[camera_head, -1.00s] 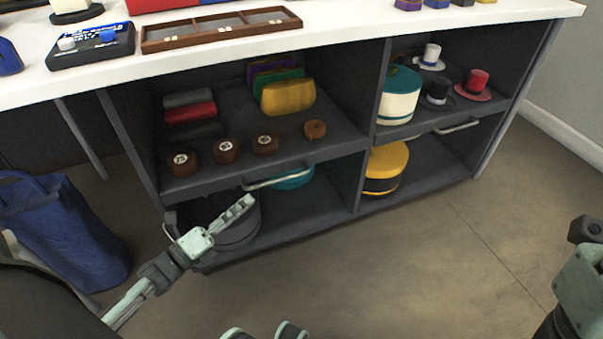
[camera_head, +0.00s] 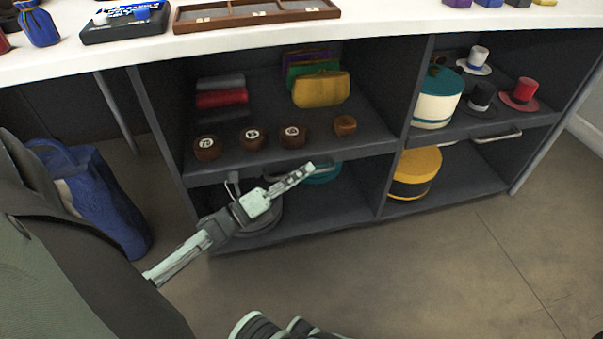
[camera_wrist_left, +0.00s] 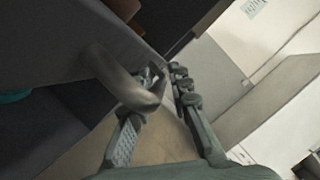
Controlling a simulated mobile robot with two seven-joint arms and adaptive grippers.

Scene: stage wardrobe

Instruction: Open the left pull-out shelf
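The left pull-out shelf (camera_head: 358,143) is the dark upper shelf in the left bay of the cabinet. Its front edge looks about level with the cabinet front. In the left wrist view, the metal handle (camera_wrist_left: 113,75) stands out from the dark shelf front. My left gripper (camera_wrist_left: 164,88) has its fingers apart there, and the handle overlaps the left finger. I cannot tell whether the handle lies fully between the fingers.
Brown round items (camera_head: 250,138), rolls (camera_head: 221,99) and a gold purse (camera_head: 321,90) are on the left shelf. Hat boxes (camera_head: 416,170) and small hats (camera_head: 519,94) fill the right bay. A blue bag (camera_head: 105,205) stands at left. Floor (camera_head: 430,270) in front is clear.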

